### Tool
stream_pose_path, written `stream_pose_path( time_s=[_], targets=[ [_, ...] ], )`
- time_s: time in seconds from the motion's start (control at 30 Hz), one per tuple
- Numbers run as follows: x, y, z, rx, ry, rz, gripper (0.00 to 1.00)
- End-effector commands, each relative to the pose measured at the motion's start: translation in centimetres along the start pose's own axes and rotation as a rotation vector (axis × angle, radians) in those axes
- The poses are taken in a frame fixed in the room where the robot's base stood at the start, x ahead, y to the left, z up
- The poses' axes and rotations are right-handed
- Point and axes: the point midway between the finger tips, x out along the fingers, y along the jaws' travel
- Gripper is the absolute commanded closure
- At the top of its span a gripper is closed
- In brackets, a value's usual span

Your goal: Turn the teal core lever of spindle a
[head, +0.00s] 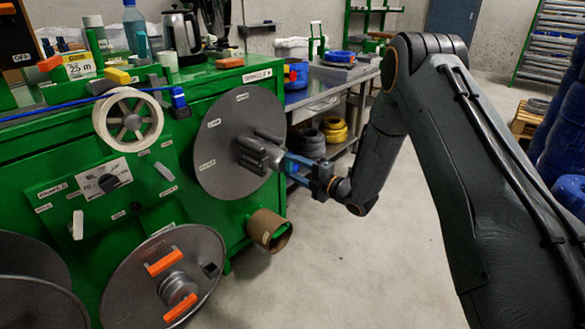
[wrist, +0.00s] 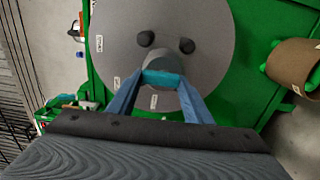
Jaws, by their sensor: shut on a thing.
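The spindle a disc (head: 222,150) is a large grey plate on the front of the green machine, and it fills the upper middle of the wrist view (wrist: 115,50). A grey hub with knobs (head: 258,152) stands out from its centre. The teal core lever (wrist: 163,78) sits at the end of the hub, facing me. My gripper (head: 284,164) reaches in from the right at the hub. In the wrist view its blue fingers (wrist: 162,84) are shut on the lever, one at each end. In the head view the fingers mostly hide the lever.
A second grey disc with orange levers (head: 165,280) is below left. A brown cardboard core (head: 269,230) sticks out below the spindle disc. A steel workbench (head: 325,95) stands behind. The floor (head: 350,260) is clear.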

Motion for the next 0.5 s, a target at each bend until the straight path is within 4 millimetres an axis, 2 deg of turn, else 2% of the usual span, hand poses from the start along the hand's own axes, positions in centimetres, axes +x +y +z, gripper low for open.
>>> stream_pose_path(
  time_s=[0.27,0.3,0.4,0.5],
  targets=[
    [-0.04,-0.15,-0.12,-0.001,0.002,-0.003,0.77],
    [-0.04,-0.16,-0.12,-0.001,0.002,-0.003,0.51],
    [-0.03,-0.12,-0.10,-0.001,0.002,-0.003,0.36],
    [-0.02,-0.09,-0.06,-0.001,0.001,-0.002,0.36]
  ],
)
